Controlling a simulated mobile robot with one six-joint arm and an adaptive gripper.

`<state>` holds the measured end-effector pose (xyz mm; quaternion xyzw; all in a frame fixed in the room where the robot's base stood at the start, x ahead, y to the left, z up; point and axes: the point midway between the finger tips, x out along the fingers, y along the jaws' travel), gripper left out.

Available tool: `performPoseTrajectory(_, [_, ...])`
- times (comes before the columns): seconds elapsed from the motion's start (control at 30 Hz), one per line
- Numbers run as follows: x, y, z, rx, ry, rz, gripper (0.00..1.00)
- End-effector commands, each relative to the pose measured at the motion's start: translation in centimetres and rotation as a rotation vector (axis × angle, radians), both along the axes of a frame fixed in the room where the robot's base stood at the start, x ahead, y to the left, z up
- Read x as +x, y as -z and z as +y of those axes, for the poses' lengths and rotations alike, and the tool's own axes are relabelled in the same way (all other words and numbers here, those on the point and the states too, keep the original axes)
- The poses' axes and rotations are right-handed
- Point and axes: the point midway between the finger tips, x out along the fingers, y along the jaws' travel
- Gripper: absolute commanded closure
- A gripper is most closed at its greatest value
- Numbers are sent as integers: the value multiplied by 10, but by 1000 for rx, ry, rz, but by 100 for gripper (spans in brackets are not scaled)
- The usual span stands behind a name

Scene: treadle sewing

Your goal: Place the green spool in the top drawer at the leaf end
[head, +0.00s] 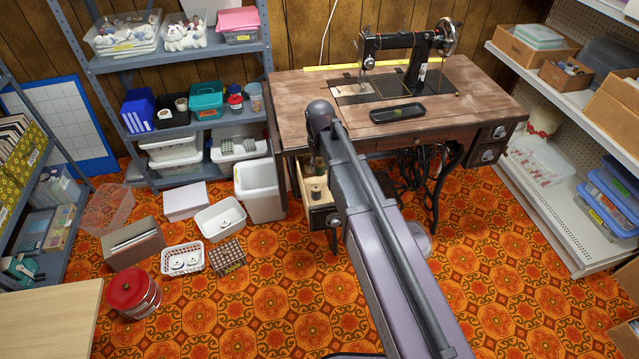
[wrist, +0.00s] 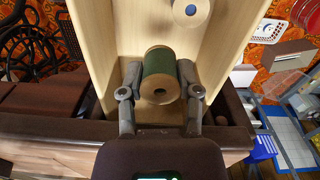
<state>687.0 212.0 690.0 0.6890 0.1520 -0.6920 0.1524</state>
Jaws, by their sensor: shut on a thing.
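The green spool (wrist: 160,64), with pale wooden ends, is between the two fingers of my gripper (wrist: 158,80) in the wrist view. My gripper is shut on it. The spool is over or inside the open top drawer (wrist: 108,45), a pale wooden box. I cannot tell whether it touches the drawer floor. Another spool (wrist: 191,10), with a pale end and a blue centre, is farther along in the drawer. In the head view the open drawer (head: 301,184) sticks out below the table's left end, partly hidden by my arm. My gripper is hidden there.
The sewing table (head: 300,100) carries a black sewing machine (head: 400,42) and a black tray (head: 397,113). A white bin (head: 259,190) stands just left of the drawer. Baskets and boxes lie on the floor farther left. The patterned floor in front is mostly clear.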

Motion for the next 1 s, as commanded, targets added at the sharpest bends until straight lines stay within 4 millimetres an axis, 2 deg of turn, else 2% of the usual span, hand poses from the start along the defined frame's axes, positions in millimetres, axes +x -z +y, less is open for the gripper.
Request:
performPoseTrajectory(0.03, [0, 9, 0, 0, 0, 0, 80])
performPoseTrajectory(0.17, [0, 15, 0, 0, 0, 0, 80])
performPoseTrajectory(0.73, [0, 19, 0, 0, 1, 0, 80])
performPoseTrajectory(1.0, [0, 39, -1, 0, 1, 0, 80])
